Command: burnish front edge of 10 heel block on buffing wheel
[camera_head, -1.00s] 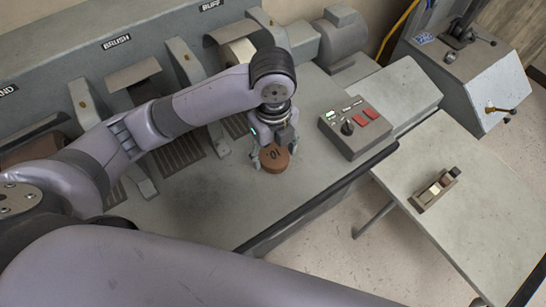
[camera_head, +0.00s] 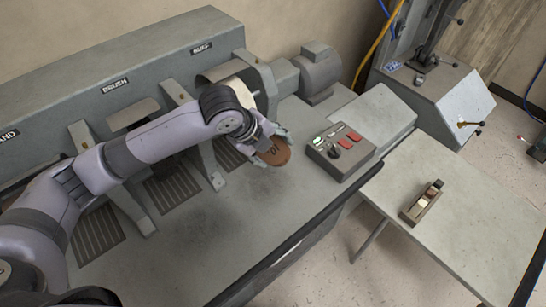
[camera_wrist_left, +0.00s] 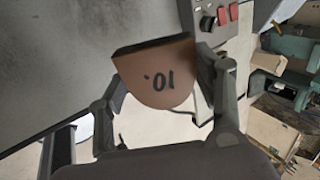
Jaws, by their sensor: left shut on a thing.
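The heel block (camera_head: 274,152) is brown with a dark "10" marking on its face. My left gripper (camera_head: 268,140) is shut on it and holds it tilted in front of the buffing station. In the left wrist view the heel block (camera_wrist_left: 158,74) sits between the two fingers of my left gripper (camera_wrist_left: 165,90), its straight edge facing away from the palm. The buffing wheel (camera_head: 240,88) is pale and sits under a hood beneath the BUFF label, partly hidden by my left arm. The block appears apart from the wheel. My right gripper is not in view.
A control box (camera_head: 341,152) with red buttons and a knob stands right of the block. A motor (camera_head: 317,72) sits beyond the wheel. A side table (camera_head: 440,230) carries a small wooden tool (camera_head: 422,203). The bench front (camera_head: 240,220) is clear.

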